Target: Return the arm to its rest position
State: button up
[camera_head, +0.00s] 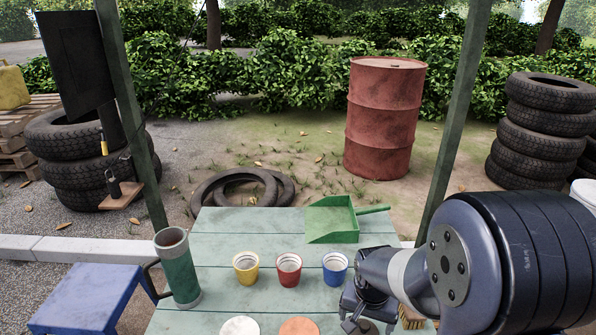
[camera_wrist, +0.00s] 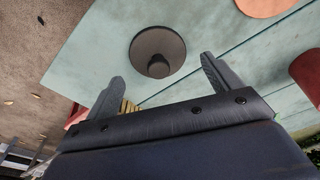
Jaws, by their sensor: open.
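My gripper (camera_head: 368,318) hangs over the near right part of the green plank table (camera_head: 222,225), at the end of my arm, which fills the right of the head view. In the wrist view my gripper (camera_wrist: 162,70) has its two fingers wide apart with nothing between them. A dark round dish-like thing (camera_wrist: 158,45) lies on the table beyond the fingertips, apart from them. In the head view the gripper partly hides what lies below it.
Yellow (camera_head: 246,268), red (camera_head: 289,270) and blue (camera_head: 335,268) cups stand mid-table. A green mug (camera_head: 178,272) stands left, a green dustpan (camera_head: 332,220) lies behind. White (camera_head: 240,327) and orange (camera_head: 299,327) discs lie in front. Bristles (camera_head: 411,317) show beside my arm. Posts (camera_head: 455,120) flank the table.

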jog(key=w+r+n+p, duration=0.2)
jog(key=r+p, duration=0.7)
jog(key=p, duration=0.3)
jog(key=w+r+n+p, duration=0.2)
jog(key=w+r+p, duration=0.1)
jog(key=r+p, duration=0.6)
jog(key=p, duration=0.4)
jog(key=shift+y, duration=0.3)
jog(key=shift+r+p, duration=0.1)
jog(key=shift+p, duration=0.2)
